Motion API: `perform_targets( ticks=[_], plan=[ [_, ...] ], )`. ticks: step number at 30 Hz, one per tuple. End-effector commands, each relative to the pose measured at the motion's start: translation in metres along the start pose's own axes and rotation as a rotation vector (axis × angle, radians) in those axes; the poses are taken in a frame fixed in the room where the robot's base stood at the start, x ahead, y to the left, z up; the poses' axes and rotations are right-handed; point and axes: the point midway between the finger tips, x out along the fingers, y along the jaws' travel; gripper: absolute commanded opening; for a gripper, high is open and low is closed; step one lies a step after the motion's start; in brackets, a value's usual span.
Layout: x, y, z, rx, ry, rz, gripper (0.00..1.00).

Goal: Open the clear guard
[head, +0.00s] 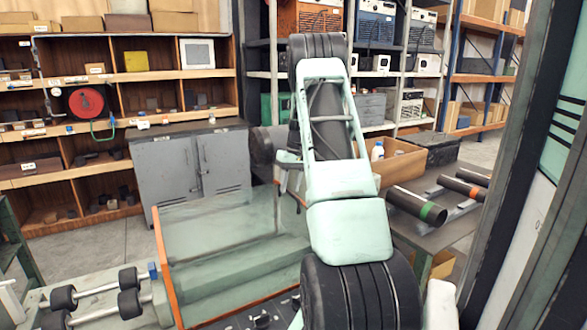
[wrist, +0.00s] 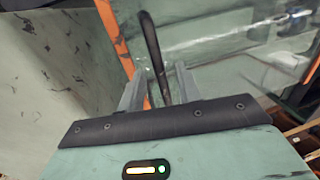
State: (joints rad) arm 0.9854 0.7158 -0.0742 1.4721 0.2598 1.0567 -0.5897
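The clear guard (head: 215,232) is a see-through box-like cover with orange edges, at the lower middle of the head view, left of my arm. It looks closed over the machine bed. In the wrist view its pane (wrist: 235,45) and an orange edge strip fill the upper part. A black bar handle (wrist: 151,50) stands up in front of the pane. My gripper (wrist: 160,85) is open, with one finger on each side of the handle's lower part. Gaps show beside the handle; I cannot tell whether it touches a finger. My arm mostly hides the gripper in the head view.
Black rollers (head: 95,300) lie left of the guard. A grey cabinet (head: 190,165) stands behind it. A bench (head: 440,235) with dark banded pipes (head: 417,206) is on the right. A dark upright post (head: 525,150) is close on the far right.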

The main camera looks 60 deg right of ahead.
Motion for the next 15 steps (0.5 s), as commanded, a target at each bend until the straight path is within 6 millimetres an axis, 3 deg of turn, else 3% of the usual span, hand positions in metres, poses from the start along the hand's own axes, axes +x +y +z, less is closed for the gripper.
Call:
perform_targets(
  ticks=[5,15],
  plan=[
    [-0.026,0.001,0.0,-0.001,0.006,0.004,0.34],
    [-0.107,0.001,-0.001,0.001,0.007,0.003,0.34]
  ],
)
